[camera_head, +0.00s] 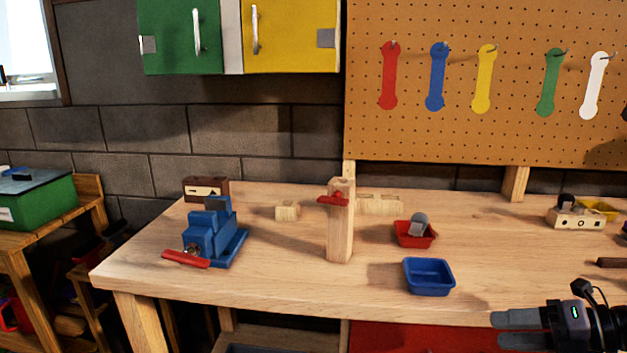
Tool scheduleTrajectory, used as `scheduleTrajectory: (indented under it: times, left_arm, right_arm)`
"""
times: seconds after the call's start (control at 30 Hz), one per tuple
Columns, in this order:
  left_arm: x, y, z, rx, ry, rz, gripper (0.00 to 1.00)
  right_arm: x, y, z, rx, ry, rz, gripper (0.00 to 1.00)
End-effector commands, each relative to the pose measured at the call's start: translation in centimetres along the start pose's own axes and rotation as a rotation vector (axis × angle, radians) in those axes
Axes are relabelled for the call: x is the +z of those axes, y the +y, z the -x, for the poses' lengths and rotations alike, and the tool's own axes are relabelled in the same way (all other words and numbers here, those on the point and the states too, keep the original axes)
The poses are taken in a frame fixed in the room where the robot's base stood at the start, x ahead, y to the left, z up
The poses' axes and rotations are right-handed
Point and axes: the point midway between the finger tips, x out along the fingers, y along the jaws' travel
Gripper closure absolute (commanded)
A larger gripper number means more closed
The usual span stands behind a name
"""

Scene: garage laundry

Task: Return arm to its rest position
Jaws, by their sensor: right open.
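My right gripper (502,330) shows at the lower right of the head view, with its grey fingers pointing left. Its jaws are open, and nothing shows between them. It is in front of the wooden workbench (300,288), near the bench's front edge, apart from the objects on the top. My left gripper and arm are not in this view.
On the bench are a blue vise (208,236) with a red handle, an upright wooden post (341,235), a red bin (408,238) and a blue bin (429,276). A pegboard (460,130) with coloured hanging tools stands behind. The bench front between vise and blue bin is clear.

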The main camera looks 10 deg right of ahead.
Motion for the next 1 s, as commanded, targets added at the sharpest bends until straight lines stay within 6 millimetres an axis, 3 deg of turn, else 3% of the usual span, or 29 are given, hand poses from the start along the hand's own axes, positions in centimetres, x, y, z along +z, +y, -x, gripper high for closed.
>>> scheduleTrajectory:
  times: [0.37, 0.6, 0.77, 1.0]
  left_arm:
    - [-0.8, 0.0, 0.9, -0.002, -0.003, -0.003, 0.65]
    - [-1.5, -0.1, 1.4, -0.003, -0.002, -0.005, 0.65]
    - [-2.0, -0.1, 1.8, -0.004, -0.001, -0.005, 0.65]
    - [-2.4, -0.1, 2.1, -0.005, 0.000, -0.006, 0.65]
  right_arm:
    - [-6.5, -7.1, -3.2, 0.174, -0.397, -0.752, 0.41]
    - [-13.2, -10.1, -6.4, 0.224, -0.585, -1.265, 0.41]
    - [-18.6, -10.6, -9.3, 0.233, -0.672, -1.620, 0.41]
    - [-25.2, -9.0, -13.3, 0.215, -0.725, -2.041, 0.41]
